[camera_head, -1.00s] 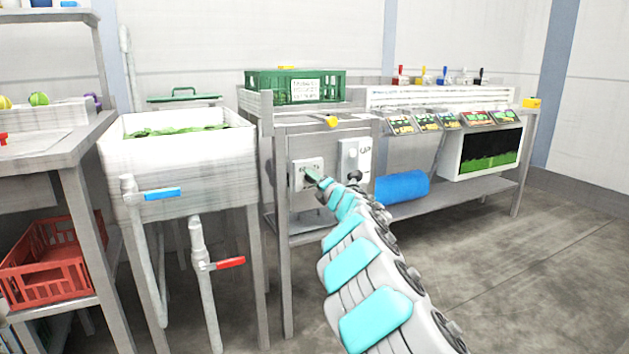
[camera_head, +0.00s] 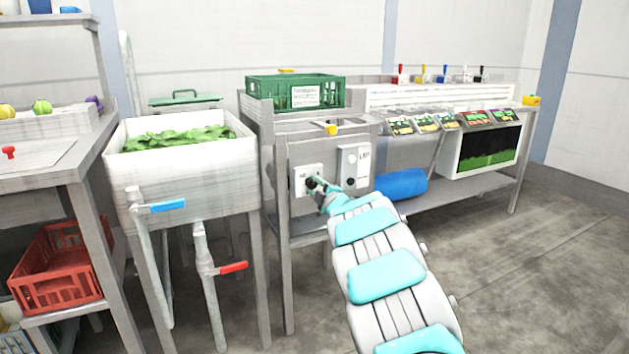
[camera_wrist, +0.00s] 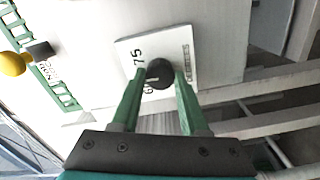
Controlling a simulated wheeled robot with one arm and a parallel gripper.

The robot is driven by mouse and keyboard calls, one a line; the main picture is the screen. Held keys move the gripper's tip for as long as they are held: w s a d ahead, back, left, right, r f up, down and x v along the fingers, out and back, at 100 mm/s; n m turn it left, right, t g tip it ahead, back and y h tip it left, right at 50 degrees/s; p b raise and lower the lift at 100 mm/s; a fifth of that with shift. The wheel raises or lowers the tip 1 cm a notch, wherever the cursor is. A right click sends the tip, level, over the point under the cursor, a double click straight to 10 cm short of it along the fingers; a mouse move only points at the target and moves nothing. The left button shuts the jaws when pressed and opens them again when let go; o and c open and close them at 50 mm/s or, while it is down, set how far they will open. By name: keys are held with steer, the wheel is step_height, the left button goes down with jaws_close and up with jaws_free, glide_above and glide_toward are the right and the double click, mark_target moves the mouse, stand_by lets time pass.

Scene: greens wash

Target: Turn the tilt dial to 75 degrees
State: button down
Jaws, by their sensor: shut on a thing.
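The tilt dial (camera_wrist: 160,74) is a round dark knob on a white square plate (camera_wrist: 191,52) with printed numbers, "75" among them. In the head view the plate (camera_head: 299,187) is on the front of the metal stand, left of a grey switch panel. My gripper (camera_wrist: 160,82) has its two green fingers on either side of the knob, shut on it. In the head view my gripper (camera_head: 316,186) reaches the plate and covers part of it. The knob's pointer and exact setting cannot be made out.
The grey switch panel (camera_head: 354,166) is close to the right of the plate. A yellow knob (camera_head: 331,129) is above. A green crate (camera_head: 296,93) stands on top. The white sink (camera_head: 185,170) with greens is at left, and a blue roll (camera_head: 402,184) lies on the shelf at right.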

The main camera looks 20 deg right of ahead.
steer(key=m+p, duration=0.3)
steer(key=shift+r+m, duration=0.1)
steer(key=shift+m, duration=0.3)
steer(key=shift+m+p, duration=0.85)
steer(key=shift+m, duration=0.95)
steer(key=shift+c, duration=2.1)
jaws_free()
steer(key=s+b, duration=0.1)
steer(key=s, duration=0.6)
steer(key=shift+s, duration=0.4)
steer(key=shift+d, duration=0.15)
